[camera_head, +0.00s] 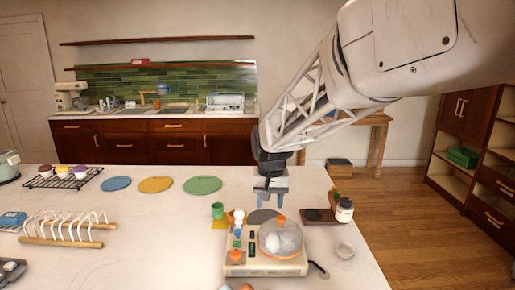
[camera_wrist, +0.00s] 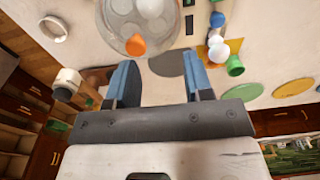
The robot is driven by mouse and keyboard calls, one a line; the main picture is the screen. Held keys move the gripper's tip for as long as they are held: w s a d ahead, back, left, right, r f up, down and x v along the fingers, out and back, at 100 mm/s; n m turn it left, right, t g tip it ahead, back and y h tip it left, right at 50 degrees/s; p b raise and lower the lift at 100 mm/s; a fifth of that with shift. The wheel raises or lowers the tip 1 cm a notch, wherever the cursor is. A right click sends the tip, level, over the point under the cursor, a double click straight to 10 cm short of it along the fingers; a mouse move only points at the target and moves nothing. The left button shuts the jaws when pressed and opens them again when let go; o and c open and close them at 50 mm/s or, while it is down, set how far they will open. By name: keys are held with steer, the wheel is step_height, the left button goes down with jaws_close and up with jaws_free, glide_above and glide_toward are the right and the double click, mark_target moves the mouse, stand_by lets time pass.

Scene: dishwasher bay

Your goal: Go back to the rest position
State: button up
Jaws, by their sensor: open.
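My gripper (camera_head: 270,202) is open and empty, pointing down above the white counter (camera_head: 150,235), behind a cream countertop appliance (camera_head: 262,266). The appliance has a clear domed lid (camera_head: 281,240) with an orange knob, and pale round things show under it. In the wrist view my gripper (camera_wrist: 160,80) has its two blue fingers apart with nothing between them. A dark grey round mat (camera_wrist: 172,65) shows beyond the fingers there. The lid (camera_wrist: 138,22) is at the top of that view, apart from the fingers.
A green cup (camera_head: 217,210) and small egg-like items stand left of the gripper. A dark board (camera_head: 318,216) and a white jar (camera_head: 344,211) stand right. A wooden rack (camera_head: 66,228), coloured discs (camera_head: 156,184) and a wire rack (camera_head: 62,178) are farther left.

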steer(key=s+d, duration=0.5)
steer(key=s, duration=0.6)
steer(key=s+d+t, duration=0.1)
steer(key=s+d, duration=0.4)
steer(key=s, duration=0.6)
steer(key=s+d, duration=0.5)
steer(key=s, duration=0.6)
steer(key=shift+s+t, duration=0.2)
steer(key=shift+t, duration=0.2)
